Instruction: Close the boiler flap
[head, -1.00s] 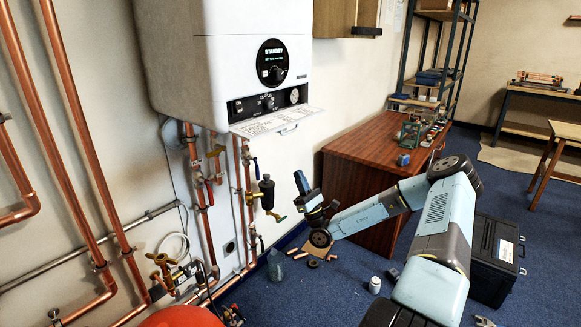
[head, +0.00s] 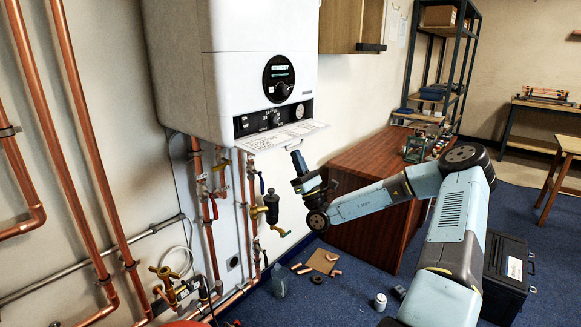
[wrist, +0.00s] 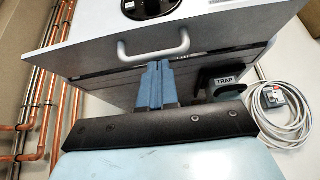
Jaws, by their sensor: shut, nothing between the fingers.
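The boiler (head: 240,65) hangs on the wall. Its flap (head: 285,138) stands open at the bottom, sticking out roughly level below the control strip, with a printed sheet on its upper face. In the wrist view the flap (wrist: 90,38) is a pale panel with a grey bar handle (wrist: 128,52). My gripper (head: 294,149) points up just under the flap's front edge. In the wrist view my gripper (wrist: 155,68) is shut and empty, its blue fingertips overlapping the middle of the handle. Whether they touch it I cannot tell.
Copper pipes and valves (head: 268,207) run below the boiler, left of my arm. A brown wooden cabinet (head: 370,160) stands close behind my arm. A black case (head: 507,275) is on the floor at right. In the wrist view a coiled cable (wrist: 285,115) lies at right.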

